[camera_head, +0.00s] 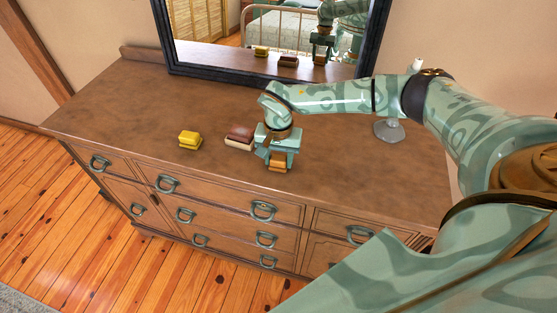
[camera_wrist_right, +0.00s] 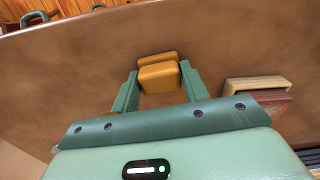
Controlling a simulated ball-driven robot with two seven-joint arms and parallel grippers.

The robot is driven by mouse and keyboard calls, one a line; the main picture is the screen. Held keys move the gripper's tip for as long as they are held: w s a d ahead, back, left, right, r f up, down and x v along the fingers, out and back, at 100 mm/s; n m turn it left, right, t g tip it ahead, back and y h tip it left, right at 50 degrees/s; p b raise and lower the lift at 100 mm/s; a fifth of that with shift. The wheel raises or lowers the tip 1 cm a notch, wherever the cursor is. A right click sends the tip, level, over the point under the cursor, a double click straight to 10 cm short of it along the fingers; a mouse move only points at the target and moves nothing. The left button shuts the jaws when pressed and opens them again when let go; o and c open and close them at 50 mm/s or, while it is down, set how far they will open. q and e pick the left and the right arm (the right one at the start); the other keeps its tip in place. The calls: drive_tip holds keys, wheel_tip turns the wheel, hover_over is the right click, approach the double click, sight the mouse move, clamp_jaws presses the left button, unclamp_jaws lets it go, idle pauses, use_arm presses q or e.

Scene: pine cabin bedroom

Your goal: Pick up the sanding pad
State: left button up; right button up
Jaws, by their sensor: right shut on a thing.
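An ochre two-layer block (camera_head: 278,163), which I take to be the sanding pad, is between the fingers of my right gripper (camera_head: 278,155), near the dresser's front edge. In the right wrist view the pad (camera_wrist_right: 158,77) sits between the two green fingertips of the right gripper (camera_wrist_right: 160,88), which is shut on it. I cannot tell whether the pad still touches the dresser top. My left gripper is not in view.
A brown-red block with a cream base (camera_head: 239,136) lies just left of the gripper on the wooden dresser (camera_head: 110,105). A yellow block (camera_head: 189,139) lies farther left. The dresser's left part is clear.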

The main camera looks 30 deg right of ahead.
sight(276, 157)
drive_tip(key=shift+r, duration=0.1)
drive_tip(key=shift+r, duration=0.3)
drive_tip(key=r, duration=0.3)
drive_tip(key=shift+w+a, duration=0.2)
drive_tip(key=shift+w, duration=0.1)
drive_tip(key=w+a+r+b, duration=0.1)
drive_tip(key=w+a+r, duration=0.8)
drive_tip(key=shift+w, duration=0.35)
